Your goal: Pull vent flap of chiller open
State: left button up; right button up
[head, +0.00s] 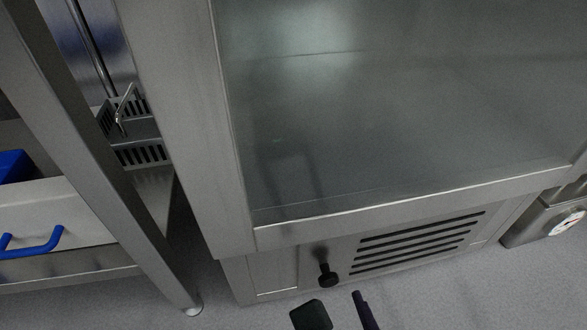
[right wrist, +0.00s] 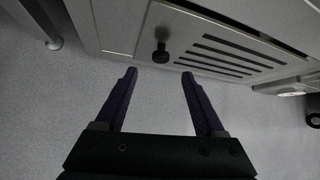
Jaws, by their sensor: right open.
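The chiller (head: 180,100) is a grey steel cabinet with a large glass front. Its vent flap (head: 345,255) is the low louvred panel with dark horizontal slots, and it looks closed, flush with the front. A black knob (head: 327,272) sticks out near its left end; it also shows in the right wrist view (right wrist: 161,54). My right gripper (head: 338,308) is at the bottom of the head view, and its fingers also show in the right wrist view (right wrist: 160,74). It is open and empty, short of the knob, which lies beyond the fingertips and between them sideways. My left gripper is not in view.
A steel rack leg (head: 150,235) stands left of the chiller, beside a drawer (head: 90,220) with a blue handle (head: 40,245). A steel unit with a round dial (head: 567,222) is at the right. The floor (right wrist: 50,110) before the flap looks clear.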

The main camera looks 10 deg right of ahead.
aim_at(329, 283)
jog(key=b+x, duration=0.7)
jog(key=x, duration=0.2)
jog(key=shift+d+f+b, duration=0.15)
jog(key=shift+f+b, duration=0.25)
grip_shut()
dwell(1.0)
